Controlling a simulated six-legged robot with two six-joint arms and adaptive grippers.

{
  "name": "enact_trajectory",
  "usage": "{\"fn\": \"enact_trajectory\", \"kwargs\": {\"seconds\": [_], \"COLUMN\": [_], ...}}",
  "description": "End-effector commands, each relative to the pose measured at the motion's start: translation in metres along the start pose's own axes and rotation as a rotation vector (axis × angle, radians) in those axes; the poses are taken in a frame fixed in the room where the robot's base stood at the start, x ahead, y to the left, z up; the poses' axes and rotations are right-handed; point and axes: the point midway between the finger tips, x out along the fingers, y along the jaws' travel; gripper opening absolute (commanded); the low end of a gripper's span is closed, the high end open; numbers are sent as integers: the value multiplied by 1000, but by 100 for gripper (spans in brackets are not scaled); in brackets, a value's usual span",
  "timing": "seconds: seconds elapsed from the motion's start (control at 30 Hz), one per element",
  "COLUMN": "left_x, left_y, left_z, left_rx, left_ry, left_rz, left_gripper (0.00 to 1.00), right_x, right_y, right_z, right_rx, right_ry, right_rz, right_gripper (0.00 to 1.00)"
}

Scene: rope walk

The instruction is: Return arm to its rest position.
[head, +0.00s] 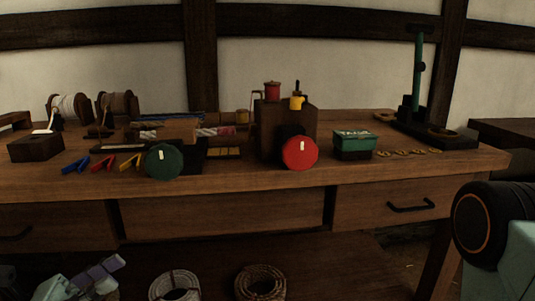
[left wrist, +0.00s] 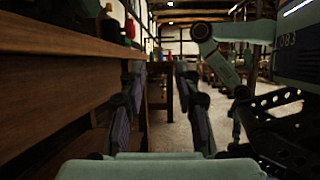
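My left gripper (head: 98,274) shows at the lower left of the head view, below the bench's front edge and beside the drawers. In the left wrist view its two fingers (left wrist: 160,85) stand apart with only the floor and far room between them. It is open and holds nothing. The bench front is to the left of the fingers in that view, apart from them. At the right edge of the head view is a black and teal joint of my own arm (head: 487,225). My right gripper's fingers do not show.
The wooden bench (head: 240,181) carries spools, coloured clips (head: 103,164), a green disc (head: 164,161), a red disc (head: 300,152), a green box (head: 354,144) and a green-post stand (head: 418,75). Rope coils (head: 260,283) lie below. Open floor (left wrist: 172,130) shows beyond my left fingers.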

Motion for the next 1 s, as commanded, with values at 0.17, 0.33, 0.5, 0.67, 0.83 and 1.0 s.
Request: {"fn": "enact_trajectory", "kwargs": {"seconds": [0.17, 0.33, 0.5, 0.67, 0.83, 1.0], "left_x": [4, -1, -25, -62, -105, -139], "left_y": [-6, -25, -53, -78, -97, -107], "left_z": [-48, -116, -180, -225, -254, -267], "left_rx": [20, 60, 129, 234, 397, 617], "left_ry": [208, 513, 840, 1128, 1392, 1583], "left_rz": [-1, -68, -202, -379, -617, -898], "left_gripper": [32, 32, 32, 32, 32, 32], "right_x": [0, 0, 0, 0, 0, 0], "right_y": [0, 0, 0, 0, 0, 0], "right_z": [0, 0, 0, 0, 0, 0], "right_rx": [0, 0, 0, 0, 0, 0], "right_ry": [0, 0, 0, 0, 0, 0], "right_rz": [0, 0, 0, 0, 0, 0], "right_gripper": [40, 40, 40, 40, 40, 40]}}
